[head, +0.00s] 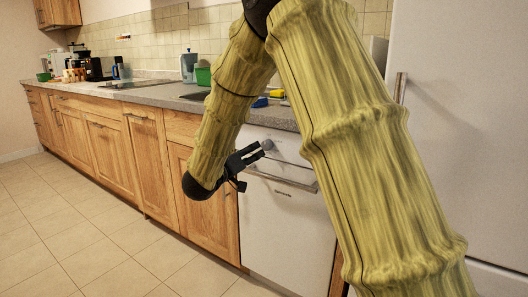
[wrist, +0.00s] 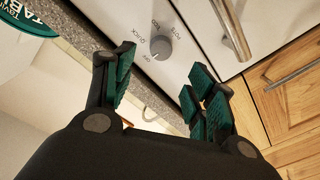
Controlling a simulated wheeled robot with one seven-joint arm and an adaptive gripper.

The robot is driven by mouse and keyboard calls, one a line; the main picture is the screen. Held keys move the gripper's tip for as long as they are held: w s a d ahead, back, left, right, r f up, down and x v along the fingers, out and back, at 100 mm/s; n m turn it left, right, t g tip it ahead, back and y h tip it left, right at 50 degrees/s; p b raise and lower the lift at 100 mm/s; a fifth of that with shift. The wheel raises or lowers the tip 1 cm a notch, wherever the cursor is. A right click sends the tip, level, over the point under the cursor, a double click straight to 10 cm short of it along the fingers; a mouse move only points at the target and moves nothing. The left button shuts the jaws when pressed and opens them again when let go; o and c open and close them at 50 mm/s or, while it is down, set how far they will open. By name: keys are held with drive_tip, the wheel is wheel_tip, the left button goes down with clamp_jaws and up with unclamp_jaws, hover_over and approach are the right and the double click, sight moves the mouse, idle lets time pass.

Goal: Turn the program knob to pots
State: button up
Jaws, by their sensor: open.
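The program knob (wrist: 161,47) is a round grey dial on the dishwasher's white front panel (wrist: 205,60). The printed words around it read OFF, QUICK, ECO and POTS in the wrist view. Its pale mark appears to point towards OFF. My gripper (wrist: 163,68) is open, with green-padded fingers on either side of the knob in the picture. The knob seems just ahead of the fingertips; I see no contact. In the head view the knob (head: 267,144) shows small beside my gripper (head: 256,155), in front of the white dishwasher (head: 285,225).
The dishwasher's bar handle (wrist: 235,30) runs close to the right of the knob. The stone countertop (head: 275,115) overhangs the panel. Wooden cabinets (head: 105,150) line the left, and a white fridge (head: 450,120) stands right. The tiled floor (head: 80,235) is clear.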

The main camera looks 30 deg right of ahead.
sight(265, 146)
drive_tip(key=b+x, duration=0.2)
drive_tip(key=x, duration=0.6)
drive_tip(key=shift+f+b, duration=0.2)
drive_tip(key=shift+b, duration=0.1)
drive_tip(key=shift+w+d+r, duration=0.15)
drive_tip(key=shift+w+d, duration=0.15)
drive_tip(key=shift+d, duration=0.35)
drive_tip(key=c, duration=1)
